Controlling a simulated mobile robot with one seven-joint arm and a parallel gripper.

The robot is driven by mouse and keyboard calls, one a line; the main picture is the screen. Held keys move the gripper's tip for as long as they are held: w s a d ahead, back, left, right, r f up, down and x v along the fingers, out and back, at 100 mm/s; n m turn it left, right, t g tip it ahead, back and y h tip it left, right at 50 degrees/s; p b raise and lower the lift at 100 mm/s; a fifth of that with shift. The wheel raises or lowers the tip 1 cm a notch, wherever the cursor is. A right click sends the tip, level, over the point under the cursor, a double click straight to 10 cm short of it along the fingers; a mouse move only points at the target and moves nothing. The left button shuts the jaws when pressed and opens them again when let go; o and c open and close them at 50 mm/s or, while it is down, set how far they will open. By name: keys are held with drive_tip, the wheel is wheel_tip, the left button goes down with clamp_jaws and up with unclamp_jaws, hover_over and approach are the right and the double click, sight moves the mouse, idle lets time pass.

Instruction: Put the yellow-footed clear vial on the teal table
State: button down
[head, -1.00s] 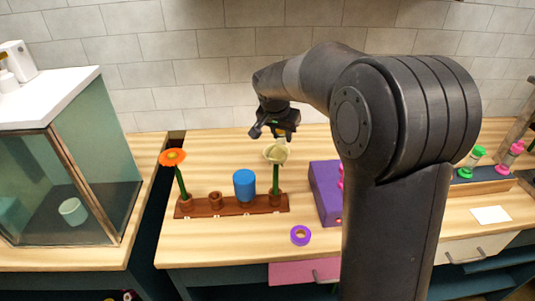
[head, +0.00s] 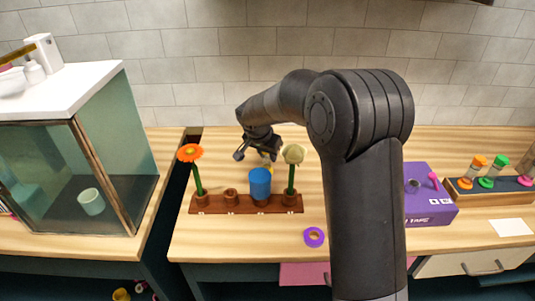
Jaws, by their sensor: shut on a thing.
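My gripper (head: 262,153) is above the wooden counter, behind the brown flower rack and above the blue cup in the picture. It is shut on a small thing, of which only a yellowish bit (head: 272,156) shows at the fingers. This fits the yellow-footed clear vial, but its clear body cannot be made out. I cannot pick out a teal table in this view.
A purple tape ring (head: 314,237), a purple box (head: 430,213) and a rack with colored vials (head: 490,172) stand rightward. A glass cabinet (head: 100,185) stands left.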

drive_tip(key=c, duration=1.1)
unclamp_jaws()
drive_tip(key=v, duration=1.2)
drive_tip(key=shift+s+r, duration=0.1)
